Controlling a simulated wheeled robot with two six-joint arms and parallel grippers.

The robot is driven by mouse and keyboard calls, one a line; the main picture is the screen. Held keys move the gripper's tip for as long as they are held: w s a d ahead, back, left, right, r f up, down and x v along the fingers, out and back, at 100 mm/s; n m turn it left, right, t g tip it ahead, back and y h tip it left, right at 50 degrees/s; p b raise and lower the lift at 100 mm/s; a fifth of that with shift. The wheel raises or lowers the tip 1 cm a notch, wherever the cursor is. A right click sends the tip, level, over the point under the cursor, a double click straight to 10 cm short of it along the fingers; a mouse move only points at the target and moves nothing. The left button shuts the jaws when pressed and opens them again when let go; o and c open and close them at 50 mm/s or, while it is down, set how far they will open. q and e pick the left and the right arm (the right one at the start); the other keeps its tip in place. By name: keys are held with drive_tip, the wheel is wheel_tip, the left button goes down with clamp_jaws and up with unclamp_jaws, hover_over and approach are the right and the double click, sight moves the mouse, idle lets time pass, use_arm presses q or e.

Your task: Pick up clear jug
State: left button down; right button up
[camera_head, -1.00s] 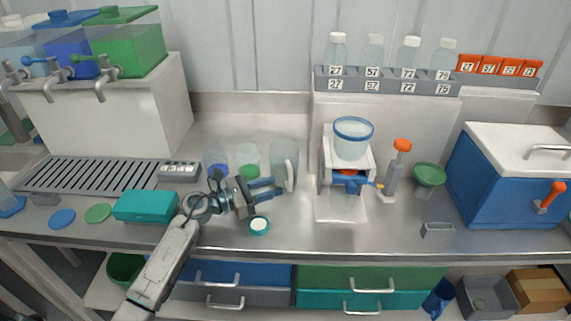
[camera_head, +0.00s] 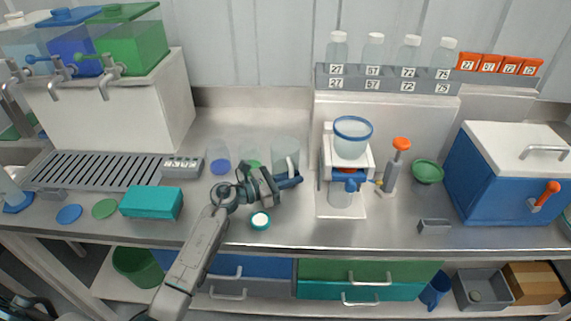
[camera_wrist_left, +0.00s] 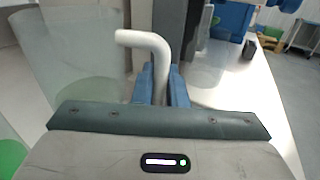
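The clear jug (camera_head: 284,152) is a see-through vessel with a white handle and stands upright at the back middle of the counter. In the left wrist view its transparent wall (camera_wrist_left: 80,50) fills the left side, and its white hooked handle (camera_wrist_left: 150,45) comes down between the fingers. My left gripper (camera_head: 290,181) is at the handle, on the jug's front side. In the left wrist view the fingers (camera_wrist_left: 161,88) are close together on both sides of the handle and look shut on it.
Clear vessels with a blue base (camera_head: 220,164) and a green base (camera_head: 250,164) stand left of the jug. A small teal-rimmed dish (camera_head: 260,220) lies in front. A white stand with a blue-rimmed funnel (camera_head: 352,150) is close on the right. A teal box (camera_head: 150,203) sits left.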

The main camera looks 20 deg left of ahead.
drive_tip(key=shift+a, duration=0.15)
use_arm(q)
drive_tip(key=shift+r, duration=0.15)
use_arm(e)
drive_tip(key=shift+f, duration=0.1)
use_arm(q)
drive_tip(key=shift+r+b, duration=0.3)
drive_tip(key=shift+r, duration=0.35)
drive_tip(key=s+a+r+b, duration=0.1)
drive_tip(key=s, duration=0.3)
drive_tip(key=s+a+r+b, duration=0.1)
drive_tip(key=s+a+b, duration=0.1)
drive_tip(key=s, duration=0.2)
drive_tip(key=s+a+r+b, duration=0.1)
drive_tip(key=s, duration=0.4)
drive_tip(key=shift+s+a, duration=0.1)
drive_tip(key=shift+a, duration=0.25)
drive_tip(key=shift+s+a+r+b, duration=0.2)
drive_tip(key=shift+s+b, duration=0.2)
drive_tip(key=shift+s, duration=0.2)
drive_tip(key=shift+s+a, duration=0.1)
drive_tip(key=shift+s, duration=0.25)
use_arm(e)
drive_tip(key=f, duration=0.1)
drive_tip(key=w+f, duration=0.1)
drive_tip(key=f, duration=0.2)
drive_tip(key=shift+w+f, duration=0.3)
drive_tip(key=shift+f, duration=0.05)
drive_tip(key=shift+s, duration=0.15)
